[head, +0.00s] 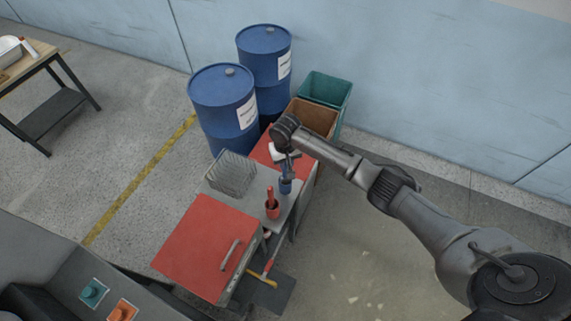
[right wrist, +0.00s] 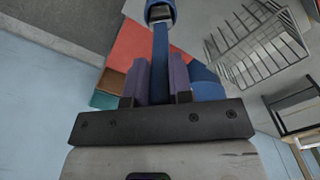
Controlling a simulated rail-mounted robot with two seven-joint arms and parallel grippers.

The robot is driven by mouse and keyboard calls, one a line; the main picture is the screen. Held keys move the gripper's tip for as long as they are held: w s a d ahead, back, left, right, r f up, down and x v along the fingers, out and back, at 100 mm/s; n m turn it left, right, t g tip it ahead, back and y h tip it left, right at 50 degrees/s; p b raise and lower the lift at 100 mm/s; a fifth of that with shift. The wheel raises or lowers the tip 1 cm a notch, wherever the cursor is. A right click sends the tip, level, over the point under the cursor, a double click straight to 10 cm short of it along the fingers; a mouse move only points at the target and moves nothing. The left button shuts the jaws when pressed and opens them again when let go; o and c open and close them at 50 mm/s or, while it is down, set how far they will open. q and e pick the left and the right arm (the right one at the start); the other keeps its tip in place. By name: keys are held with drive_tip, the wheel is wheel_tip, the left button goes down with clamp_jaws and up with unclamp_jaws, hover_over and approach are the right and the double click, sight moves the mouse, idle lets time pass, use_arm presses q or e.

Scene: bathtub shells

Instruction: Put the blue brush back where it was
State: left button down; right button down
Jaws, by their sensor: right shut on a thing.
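In the head view my right gripper (head: 287,168) is over the grey top of the workbench cart (head: 262,185). It is shut on the blue brush (right wrist: 160,58), whose flat blue handle runs between the purple fingers in the right wrist view. The brush's metal collar is at a blue ring or cup (right wrist: 160,4) at that view's top edge. In the head view a blue cup (head: 286,186) is right below the fingers; I cannot tell how deep the brush is in it. Beside it a red brush (head: 271,193) stands in a red cup (head: 272,210). My left gripper is not in view.
A wire basket (head: 231,172) stands left of the cups; it also shows in the right wrist view (right wrist: 262,45). Behind are two blue drums (head: 223,98), a brown bin (head: 314,117) and a teal bin (head: 327,88). A red lid with a handle (head: 207,245) is at the front.

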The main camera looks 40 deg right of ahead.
drive_tip(key=shift+f, duration=0.9)
drive_tip(key=c, duration=1)
unclamp_jaws()
drive_tip(key=shift+r, duration=0.1)
wheel_tip(320, 180, up, 12)
drive_tip(key=shift+f, duration=0.1)
